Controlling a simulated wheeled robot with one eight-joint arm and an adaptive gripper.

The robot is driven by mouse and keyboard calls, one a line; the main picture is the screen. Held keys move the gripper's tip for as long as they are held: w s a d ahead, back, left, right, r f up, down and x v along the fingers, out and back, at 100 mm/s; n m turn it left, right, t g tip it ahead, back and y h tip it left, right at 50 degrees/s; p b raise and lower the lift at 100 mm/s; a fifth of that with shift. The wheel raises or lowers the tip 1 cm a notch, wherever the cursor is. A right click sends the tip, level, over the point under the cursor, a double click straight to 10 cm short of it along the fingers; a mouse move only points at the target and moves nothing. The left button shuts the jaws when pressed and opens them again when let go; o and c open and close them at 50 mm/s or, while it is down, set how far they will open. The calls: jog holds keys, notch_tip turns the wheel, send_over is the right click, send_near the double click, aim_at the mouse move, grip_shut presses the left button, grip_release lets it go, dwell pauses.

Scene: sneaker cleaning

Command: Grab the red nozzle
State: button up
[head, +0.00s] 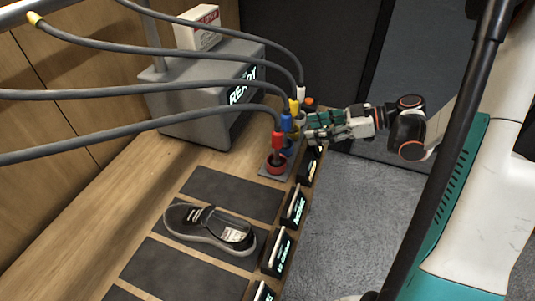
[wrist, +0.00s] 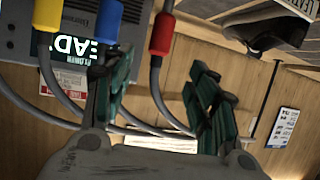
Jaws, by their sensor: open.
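The red nozzle (head: 277,141) stands upright on the end of a grey hose, over a red ring holder (head: 275,164) at the bench's right edge. My gripper (head: 308,131) is open, just right of the red and blue nozzles in the head view. In the wrist view the red nozzle (wrist: 162,34) shows at the top centre, and its hose runs down between the two spread green fingers of my gripper (wrist: 158,68). No finger visibly closes on it. How far the nozzle lies beyond the fingertips is hard to tell.
Blue (head: 286,122), yellow (head: 294,105) and white (head: 300,93) nozzles stand in a row behind the red one, close to my fingers. A grey READY machine (head: 200,110) stands behind. A dark sneaker (head: 208,227) lies on a mat in front. Small lit signs (head: 293,207) line the edge.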

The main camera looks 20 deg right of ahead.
aim_at(278, 135)
jog(key=shift+f+b+x, duration=0.15)
jog(key=shift+b+x, duration=0.75)
jog(key=shift+x, duration=2.2)
jog(key=shift+f+b+x, duration=0.1)
jog(key=shift+b+x, duration=0.75)
jog(key=shift+x, duration=2.25)
jog(key=shift+d, duration=0.15)
grip_shut()
